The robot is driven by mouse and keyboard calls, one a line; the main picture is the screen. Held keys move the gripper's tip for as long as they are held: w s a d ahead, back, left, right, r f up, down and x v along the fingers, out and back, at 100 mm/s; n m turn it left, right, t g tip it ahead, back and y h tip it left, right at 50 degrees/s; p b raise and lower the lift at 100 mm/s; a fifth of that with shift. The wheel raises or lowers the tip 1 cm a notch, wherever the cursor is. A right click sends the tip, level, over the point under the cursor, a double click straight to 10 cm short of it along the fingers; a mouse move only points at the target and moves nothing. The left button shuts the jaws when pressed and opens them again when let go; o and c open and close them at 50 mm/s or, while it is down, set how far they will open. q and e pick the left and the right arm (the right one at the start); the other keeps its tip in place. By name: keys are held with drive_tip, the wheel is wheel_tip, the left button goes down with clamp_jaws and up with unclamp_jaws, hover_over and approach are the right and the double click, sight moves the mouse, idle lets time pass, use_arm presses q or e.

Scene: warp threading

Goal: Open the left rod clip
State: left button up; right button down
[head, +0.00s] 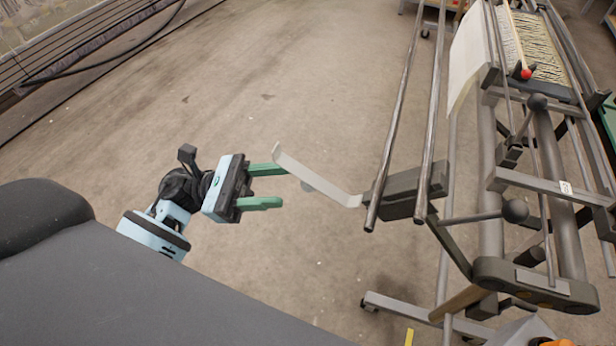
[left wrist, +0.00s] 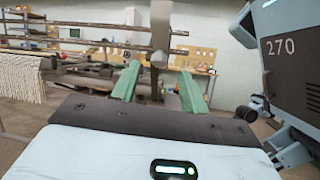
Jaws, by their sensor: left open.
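The left rod clip (head: 405,191) is a dark grey block at the near ends of two long metal rods. A thin, bent, pale metal lever (head: 325,186) sticks out from it to the left. My left gripper (head: 284,186) is open and empty, with its green fingers pointing right toward the lever. The upper fingertip appears right beside the lever's bent end; I cannot tell whether they touch. My right gripper is not in view.
The loom frame (head: 490,180) fills the right side, with rods (head: 398,110), a pale cloth (head: 468,52), warp threads (head: 540,48) and a black ball knob (head: 515,210). A wheeled foot bar (head: 400,312) lies below. The floor left of the clip is clear.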

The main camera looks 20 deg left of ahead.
sight(309, 178)
use_arm(q)
drive_tip(key=p+x, duration=0.2)
drive_tip(key=x, duration=0.4)
drive_tip(key=shift+r, duration=0.2)
drive_tip(key=shift+w+d+r, duration=0.1)
drive_tip(key=shift+d, duration=0.3)
clamp_jaws()
